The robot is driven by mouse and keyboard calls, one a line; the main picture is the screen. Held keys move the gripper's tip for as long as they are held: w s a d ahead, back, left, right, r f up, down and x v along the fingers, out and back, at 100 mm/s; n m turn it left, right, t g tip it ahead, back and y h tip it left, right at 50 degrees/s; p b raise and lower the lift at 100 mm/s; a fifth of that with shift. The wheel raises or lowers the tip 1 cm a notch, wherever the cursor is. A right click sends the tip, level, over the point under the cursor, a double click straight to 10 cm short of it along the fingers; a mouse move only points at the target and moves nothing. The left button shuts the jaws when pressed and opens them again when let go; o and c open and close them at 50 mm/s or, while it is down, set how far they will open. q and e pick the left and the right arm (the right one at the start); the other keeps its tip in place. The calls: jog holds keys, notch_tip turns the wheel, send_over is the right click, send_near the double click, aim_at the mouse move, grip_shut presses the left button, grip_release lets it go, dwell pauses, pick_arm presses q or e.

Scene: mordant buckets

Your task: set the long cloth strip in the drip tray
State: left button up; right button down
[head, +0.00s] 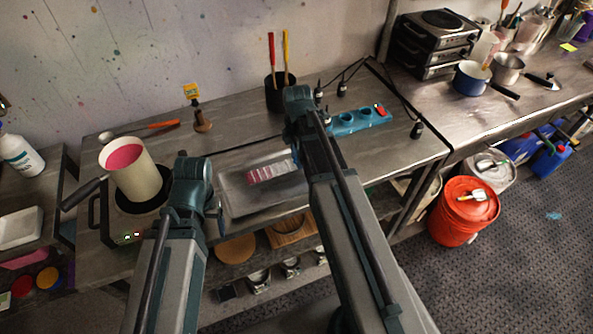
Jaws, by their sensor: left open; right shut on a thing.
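The long cloth strip (268,172), pink at its left part and pale toward the right, is over the grey drip tray (240,204) on the bench. I cannot tell whether it touches the tray floor. My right gripper (299,154) is at the strip's right end and shut on it; my own arm hides much of the fingers. My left gripper (217,218) is open at the tray's left edge, apart from the strip, its fingers mostly hidden behind the wrist.
A cream pot (131,171) with pink liquid stands on a burner left of the tray. A blue holder (357,120) with round wells lies behind and right. A dark cup (281,95) with red and yellow handles stands at the back. A red bucket (462,212) is on the floor.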

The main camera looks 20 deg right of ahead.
jog(key=shift+f, duration=0.1)
notch_tip(320, 180, down, 4)
jog(key=b, duration=0.3)
jog(key=shift+b, duration=0.35)
jog(key=shift+r, duration=0.3)
jog(key=c, duration=0.9)
grip_release()
jog(key=shift+f, duration=0.15)
jog(key=o, duration=0.5)
